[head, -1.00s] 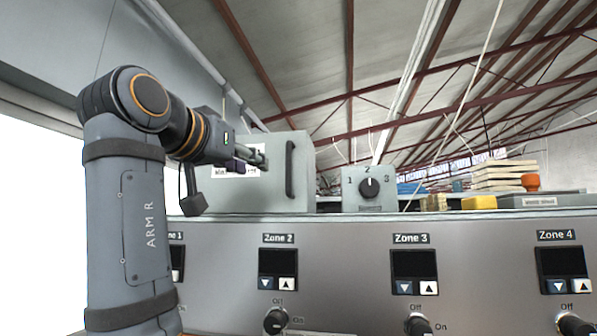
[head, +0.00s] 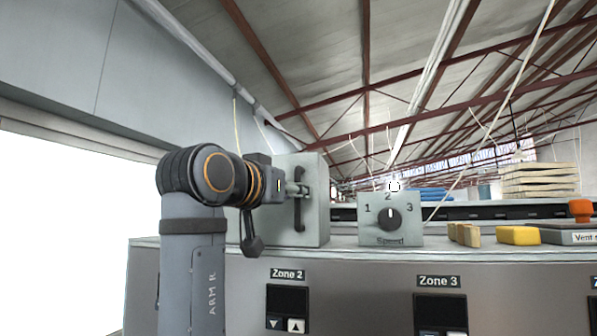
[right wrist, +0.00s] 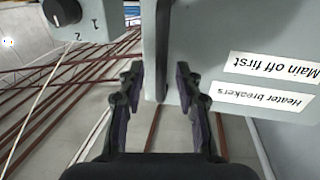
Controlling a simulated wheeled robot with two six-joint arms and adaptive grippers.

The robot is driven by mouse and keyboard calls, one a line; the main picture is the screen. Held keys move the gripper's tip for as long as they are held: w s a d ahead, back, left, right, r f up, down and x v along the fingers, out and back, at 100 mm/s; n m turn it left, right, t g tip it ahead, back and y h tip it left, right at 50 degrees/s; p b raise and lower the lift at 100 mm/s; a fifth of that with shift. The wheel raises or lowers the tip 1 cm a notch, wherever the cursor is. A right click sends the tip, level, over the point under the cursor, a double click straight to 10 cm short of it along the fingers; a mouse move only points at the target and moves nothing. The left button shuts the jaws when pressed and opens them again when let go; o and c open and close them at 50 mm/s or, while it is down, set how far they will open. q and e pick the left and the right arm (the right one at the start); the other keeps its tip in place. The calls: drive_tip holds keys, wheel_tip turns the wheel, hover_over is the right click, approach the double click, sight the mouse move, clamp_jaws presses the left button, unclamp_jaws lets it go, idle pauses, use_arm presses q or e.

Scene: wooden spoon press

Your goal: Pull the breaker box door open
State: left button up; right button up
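The breaker box (head: 317,220) is a grey box standing on top of the control console, with its door shut as far as I can see. Its dark vertical bar handle (head: 299,217) is on the front. My right gripper (head: 303,190), on the arm marked ARM R, is at the upper part of the handle. In the right wrist view the picture is upside down, and the gripper (right wrist: 160,86) is open with its two fingers on either side of the handle (right wrist: 161,50). Gaps show beside the bar. Labels reading "Heater breakers" (right wrist: 262,98) and "Main off first" are on the door. My left gripper is not in view.
A Speed knob box (head: 390,232) stands just right of the breaker box. Yellow blocks (head: 517,235), an orange knob (head: 581,208) and stacked boards (head: 540,181) are farther right. The console front (head: 370,290) with zone displays lies below.

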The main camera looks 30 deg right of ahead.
drive_tip(key=shift+p+x, duration=0.4)
drive_tip(key=shift+x, duration=0.6)
drive_tip(key=shift+w+d, duration=0.3)
drive_tip(key=shift+d, duration=0.05)
drive_tip(key=shift+s+a, duration=0.1)
clamp_jaws()
